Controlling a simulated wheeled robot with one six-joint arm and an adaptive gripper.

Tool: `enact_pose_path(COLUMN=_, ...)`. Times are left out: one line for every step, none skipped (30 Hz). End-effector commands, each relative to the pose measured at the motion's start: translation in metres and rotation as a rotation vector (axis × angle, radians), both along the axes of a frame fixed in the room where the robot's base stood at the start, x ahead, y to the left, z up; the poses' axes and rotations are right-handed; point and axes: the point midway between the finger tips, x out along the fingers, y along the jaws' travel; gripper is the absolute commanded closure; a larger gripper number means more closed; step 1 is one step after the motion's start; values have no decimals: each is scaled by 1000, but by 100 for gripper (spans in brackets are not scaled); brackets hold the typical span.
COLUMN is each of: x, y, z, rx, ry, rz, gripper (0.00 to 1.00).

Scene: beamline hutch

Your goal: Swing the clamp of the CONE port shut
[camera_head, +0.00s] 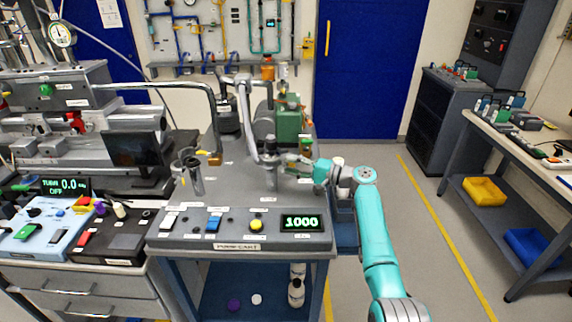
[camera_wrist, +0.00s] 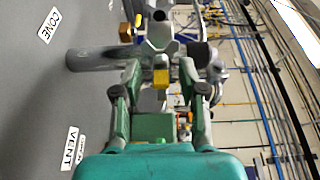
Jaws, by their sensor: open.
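My gripper (camera_head: 303,163) reaches in from the right over the pump cart (camera_head: 222,246), close to an upright metal port (camera_head: 270,178) with a hose end above it. In the wrist view my gripper (camera_wrist: 160,85) has its two fingers apart. A small yellow piece (camera_wrist: 161,78) shows between the fingers; I cannot tell whether they touch it. Beyond it is a grey metal fitting with a round opening (camera_wrist: 160,32), perhaps part of the clamp. A metal port tube (camera_wrist: 92,58) rises from the cart top near the CONE label (camera_wrist: 49,25). The clamp's hinge is not clear.
A VENT label (camera_wrist: 70,148) lies on the cart top. A bent metal pipe (camera_head: 245,118) comes down at the port. The cart display (camera_head: 301,222) reads 1000. Floor at right is clear.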

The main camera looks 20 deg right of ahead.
Motion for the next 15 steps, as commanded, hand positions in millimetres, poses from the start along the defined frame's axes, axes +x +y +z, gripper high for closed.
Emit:
enact_pose_path(x=-7, y=-10, z=0, rx=0, ry=-1, rz=-5, gripper=58)
enact_pose_path(x=-11, y=-15, z=0, rx=-1, ry=-1, rz=-4, gripper=58)
enact_pose_path(x=-16, y=-21, z=0, rx=-1, ry=-2, rz=-3, gripper=58)
enact_pose_path(x=-20, y=-26, z=-1, rx=-1, ry=-1, rz=-4, gripper=58)
enact_pose_path(x=-24, y=-31, z=0, rx=-1, ry=-1, rz=-4, gripper=58)
enact_pose_path(x=-28, y=-37, z=0, rx=-1, ry=-2, rz=-3, gripper=58)
enact_pose_path(x=-32, y=-41, z=0, rx=-1, ry=-1, rz=-3, gripper=58)
enact_pose_path(x=-35, y=-45, z=0, rx=-1, ry=-1, rz=-4, gripper=58)
enact_pose_path(x=-40, y=-50, z=-1, rx=-1, ry=-1, rz=-3, gripper=58)
enact_pose_path(x=-43, y=-53, z=0, rx=-1, ry=0, rz=-2, gripper=58)
enact_pose_path(x=-45, y=-57, z=0, rx=-1, ry=-1, rz=-2, gripper=58)
enact_pose_path(x=-48, y=-61, z=0, rx=-1, ry=-1, rz=-3, gripper=58)
enact_pose_path(x=-50, y=-63, z=0, rx=-1, ry=-1, rz=-3, gripper=58)
enact_pose_path(x=-52, y=-65, z=0, rx=-1, ry=-1, rz=-2, gripper=58)
enact_pose_path(x=-54, y=-67, z=0, rx=-1, ry=-1, rz=-1, gripper=58)
